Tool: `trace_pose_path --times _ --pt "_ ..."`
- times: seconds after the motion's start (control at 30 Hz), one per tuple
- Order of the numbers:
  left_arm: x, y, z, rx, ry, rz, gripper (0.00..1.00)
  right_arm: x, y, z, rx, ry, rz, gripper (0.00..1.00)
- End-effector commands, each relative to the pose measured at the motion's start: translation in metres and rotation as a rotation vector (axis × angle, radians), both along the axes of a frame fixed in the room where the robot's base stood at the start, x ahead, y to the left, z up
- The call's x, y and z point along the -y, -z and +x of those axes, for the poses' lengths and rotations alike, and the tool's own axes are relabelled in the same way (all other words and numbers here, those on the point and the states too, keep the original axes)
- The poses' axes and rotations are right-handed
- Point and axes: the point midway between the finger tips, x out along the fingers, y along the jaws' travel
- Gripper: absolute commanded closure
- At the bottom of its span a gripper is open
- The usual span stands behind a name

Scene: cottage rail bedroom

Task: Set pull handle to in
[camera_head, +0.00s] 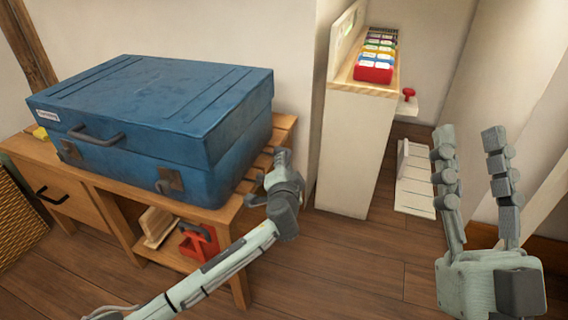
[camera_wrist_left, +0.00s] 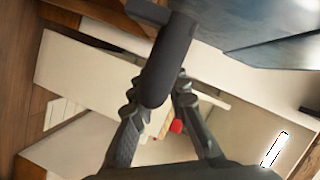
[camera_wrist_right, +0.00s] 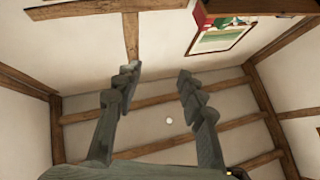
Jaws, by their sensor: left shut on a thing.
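A closed blue suitcase (camera_head: 160,105) lies flat on a wooden bench, with a dark carry handle (camera_head: 97,134) on its front. My left gripper (camera_head: 279,162) is at the suitcase's right end, reaching in from below. In the left wrist view, my left gripper (camera_wrist_left: 158,92) is shut on a dark rounded bar (camera_wrist_left: 170,60), which seems to be the suitcase's pull handle. In the head view this bar is hidden behind the fingers, so how far it is out cannot be told. My right gripper (camera_head: 470,150) is open, empty and raised at the right; it also shows in the right wrist view (camera_wrist_right: 158,75).
The wooden bench (camera_head: 220,212) has a lower shelf with a red object (camera_head: 198,241). A pale cabinet (camera_head: 350,150) stands right of the suitcase, with coloured blocks (camera_head: 376,62) on top and a red knob (camera_head: 408,92) beside it. The floor (camera_head: 350,265) in front is clear.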

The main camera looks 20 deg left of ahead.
Motion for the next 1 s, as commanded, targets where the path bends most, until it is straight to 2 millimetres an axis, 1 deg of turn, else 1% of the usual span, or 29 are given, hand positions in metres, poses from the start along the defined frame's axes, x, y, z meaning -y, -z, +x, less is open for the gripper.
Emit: trace_pose_path --times 0.17,0.27,0.4,0.47,0.73,0.77,0.8,0.9,1.0 --pt "-0.002 0.000 0.000 -0.001 -0.001 0.000 1.00 0.000 0.000 0.000 -0.002 0.000 -0.001 0.60" --pt "-0.014 0.000 0.000 -0.003 -0.003 0.002 1.00 -0.001 0.000 0.002 -0.017 -0.001 -0.006 0.60" --pt "-0.038 0.000 0.001 -0.003 -0.003 0.002 1.00 -0.006 0.011 0.007 -0.087 -0.008 -0.026 0.60" --pt "-0.044 0.000 0.001 -0.003 -0.003 0.001 1.00 -0.006 0.013 0.008 -0.100 -0.010 -0.030 0.60" --pt "-0.047 0.001 0.001 -0.002 -0.006 0.003 1.00 -0.006 0.013 0.008 -0.101 -0.010 -0.031 0.60" --pt "-0.047 0.001 0.001 -0.002 -0.006 0.003 0.82 -0.006 0.013 0.008 -0.100 -0.010 -0.031 0.60" --pt "-0.048 0.001 0.001 -0.002 -0.007 0.003 0.77 -0.006 0.013 0.008 -0.100 -0.009 -0.032 0.60" --pt "-0.047 0.000 0.001 -0.001 -0.005 0.002 0.64 -0.006 0.013 0.008 -0.099 -0.008 -0.031 0.60" --pt "-0.046 0.000 0.001 0.000 -0.003 0.002 0.64 -0.006 0.013 0.008 -0.099 -0.008 -0.031 0.60"
